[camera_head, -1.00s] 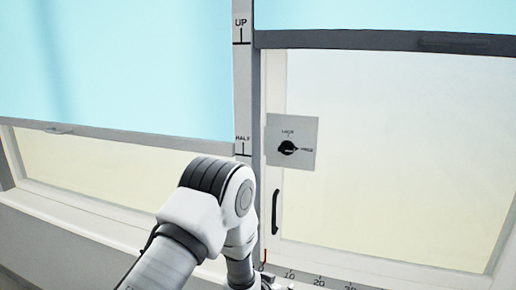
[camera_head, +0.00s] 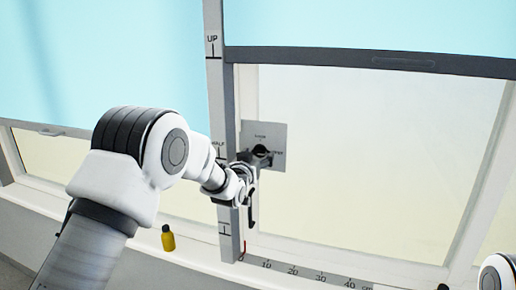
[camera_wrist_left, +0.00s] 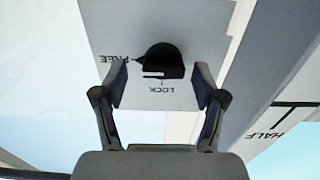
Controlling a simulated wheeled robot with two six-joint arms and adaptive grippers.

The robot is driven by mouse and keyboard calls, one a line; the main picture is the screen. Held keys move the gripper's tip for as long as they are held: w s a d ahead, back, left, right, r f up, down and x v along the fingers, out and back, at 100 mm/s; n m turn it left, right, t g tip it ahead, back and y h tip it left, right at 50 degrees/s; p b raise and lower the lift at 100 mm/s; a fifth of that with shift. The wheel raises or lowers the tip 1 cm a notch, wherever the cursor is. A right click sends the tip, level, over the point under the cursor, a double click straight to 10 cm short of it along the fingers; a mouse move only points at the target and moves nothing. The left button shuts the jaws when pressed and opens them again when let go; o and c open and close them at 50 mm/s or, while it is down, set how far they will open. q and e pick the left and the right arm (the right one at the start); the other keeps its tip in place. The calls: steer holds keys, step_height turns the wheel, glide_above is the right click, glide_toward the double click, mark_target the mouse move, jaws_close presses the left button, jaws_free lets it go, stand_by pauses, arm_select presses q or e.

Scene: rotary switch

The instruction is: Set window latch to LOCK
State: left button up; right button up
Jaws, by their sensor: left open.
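The window latch is a black rotary knob (camera_head: 261,152) on a square grey plate (camera_head: 277,132) on the window. In the left wrist view the knob (camera_wrist_left: 163,62) shows close up, with its narrow tip towards the word FREE. The word LOCK is printed on the plate (camera_wrist_left: 140,98), upside down in this view. My left gripper (camera_wrist_left: 161,85) is open, with one finger on each side of the knob and a gap on both sides. In the head view my left gripper (camera_head: 250,165) is at the plate's lower left and partly hides it. My right gripper is out of view.
A vertical frame post (camera_head: 216,100) with UP and HALF marks stands just left of the latch. A numbered scale (camera_head: 300,271) runs along the sill. A small yellow bottle (camera_head: 167,238) is at lower left. Blue shades (camera_head: 110,60) cover the upper windows.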

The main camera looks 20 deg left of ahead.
arm_select(q)
steer(key=shift+w+r, duration=0.1)
steer(key=shift+w, duration=0.3)
steer(key=shift+a, duration=0.25)
steer(key=shift+d, duration=0.1)
steer(key=c, duration=1.1)
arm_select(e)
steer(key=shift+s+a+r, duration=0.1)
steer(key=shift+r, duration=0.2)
arm_select(q)
steer(key=shift+c, duration=0.2)
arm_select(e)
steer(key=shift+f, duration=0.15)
